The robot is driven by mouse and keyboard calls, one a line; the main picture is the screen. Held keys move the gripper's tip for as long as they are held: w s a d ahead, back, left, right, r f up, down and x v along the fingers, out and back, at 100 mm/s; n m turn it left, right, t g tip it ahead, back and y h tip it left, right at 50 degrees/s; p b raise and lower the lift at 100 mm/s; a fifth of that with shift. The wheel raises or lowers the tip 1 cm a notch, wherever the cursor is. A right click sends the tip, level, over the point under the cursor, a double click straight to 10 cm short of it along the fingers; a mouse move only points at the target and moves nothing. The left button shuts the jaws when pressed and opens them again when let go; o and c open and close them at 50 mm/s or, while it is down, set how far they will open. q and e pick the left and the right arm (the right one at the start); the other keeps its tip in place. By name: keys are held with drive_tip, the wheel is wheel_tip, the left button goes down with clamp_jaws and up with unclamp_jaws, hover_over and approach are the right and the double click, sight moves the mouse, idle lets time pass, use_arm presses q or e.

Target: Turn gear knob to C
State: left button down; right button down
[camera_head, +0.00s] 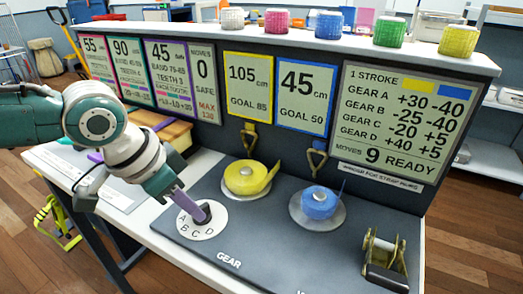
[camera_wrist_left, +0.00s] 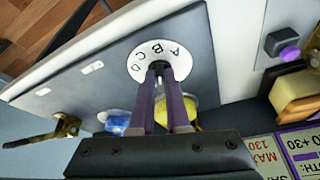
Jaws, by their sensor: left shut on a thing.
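The gear dial is a white disc (camera_head: 188,232) lettered A, B, C, D on the dark panel, above the word GEAR. It also shows in the left wrist view (camera_wrist_left: 140,58). The dark gear knob (camera_head: 205,214) stands at the disc's middle. My left gripper (camera_head: 199,211) reaches down from the upper left and is shut on the knob. In the left wrist view its two purple fingers (camera_wrist_left: 159,68) meet the disc's middle and mostly hide the knob. I cannot tell which letter the knob points to. My right gripper is not in view.
A yellow strap reel (camera_head: 247,180) and a blue strap reel (camera_head: 320,204) sit right of the dial. A metal ratchet (camera_head: 385,262) stands at the panel's right end. Sign boards (camera_head: 398,117) rise behind, one reading MOVES 9 READY. Coloured strap rolls (camera_head: 329,25) line the top ledge.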

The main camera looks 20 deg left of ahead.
use_arm(q)
drive_tip(key=shift+d+r+n+p, duration=0.1)
drive_tip(key=shift+r+n+p, duration=0.25)
drive_tip(key=shift+p, duration=0.6)
drive_tip(key=n+p, duration=0.1)
drive_tip(key=p, duration=0.1)
drive_tip(key=n+y+p, duration=0.1)
drive_tip(key=n, duration=0.1)
drive_tip(key=shift+s+d+p, duration=0.1)
drive_tip(key=shift+d+p, duration=0.15)
drive_tip(key=shift+p, duration=0.1)
drive_tip(key=shift+d+f+n+y+p, duration=0.15)
drive_tip(key=shift+n+y+p, duration=0.45)
drive_tip(key=shift+n+p, duration=0.35)
drive_tip(key=shift+f+n+y+p, duration=0.15)
drive_tip(key=shift+n+y+p, duration=0.15)
drive_tip(key=shift+n, duration=0.7)
drive_tip(key=c, duration=0.9)
unclamp_jaws()
